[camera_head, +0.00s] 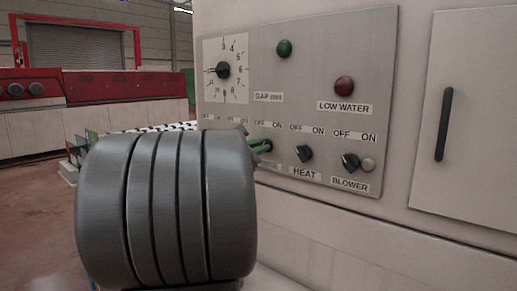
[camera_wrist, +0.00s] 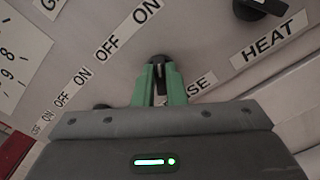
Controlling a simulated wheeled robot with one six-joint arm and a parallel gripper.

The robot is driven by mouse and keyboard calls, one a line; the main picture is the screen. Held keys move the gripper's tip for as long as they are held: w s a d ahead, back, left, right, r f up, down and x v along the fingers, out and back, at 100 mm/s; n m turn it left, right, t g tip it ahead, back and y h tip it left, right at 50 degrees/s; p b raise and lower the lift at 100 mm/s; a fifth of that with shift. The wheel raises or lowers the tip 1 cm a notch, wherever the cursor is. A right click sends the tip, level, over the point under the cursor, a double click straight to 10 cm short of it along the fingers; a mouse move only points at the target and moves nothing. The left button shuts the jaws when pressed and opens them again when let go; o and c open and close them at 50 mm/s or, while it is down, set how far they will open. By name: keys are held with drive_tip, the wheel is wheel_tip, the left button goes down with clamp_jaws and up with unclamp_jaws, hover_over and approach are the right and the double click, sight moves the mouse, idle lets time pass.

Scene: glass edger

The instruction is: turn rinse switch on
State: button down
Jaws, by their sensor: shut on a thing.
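The rinse switch is a small dark knob (camera_wrist: 158,60) on the grey control panel, above a partly hidden label ending in "SE" (camera_wrist: 199,84). My gripper (camera_wrist: 160,78) has its green fingers closed around this knob. In the head view, the gripper's green fingertips (camera_head: 262,146) reach the panel at the left of the HEAT knob, and my thick grey wrist hides the rest. "OFF" and "ON" marks stand above the knob. The fingers cover much of it, so I cannot tell which way it points.
The HEAT knob (camera_head: 305,153) is close on the right, with the BLOWER knob (camera_head: 350,161) beyond it. A gap dial (camera_head: 223,70), a green button (camera_head: 284,48) and a red LOW WATER lamp (camera_head: 344,86) are higher up. A cabinet door with a black handle (camera_head: 443,124) is at far right.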

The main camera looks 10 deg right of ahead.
drive_tip(key=c, duration=1.5)
unclamp_jaws()
drive_tip(key=p+v, duration=0.1)
drive_tip(key=v, duration=1.3)
drive_tip(key=shift+d, duration=0.1)
drive_tip(key=b+x, duration=0.1)
drive_tip(key=x, duration=1.3)
drive_tip(key=shift+s, duration=0.1)
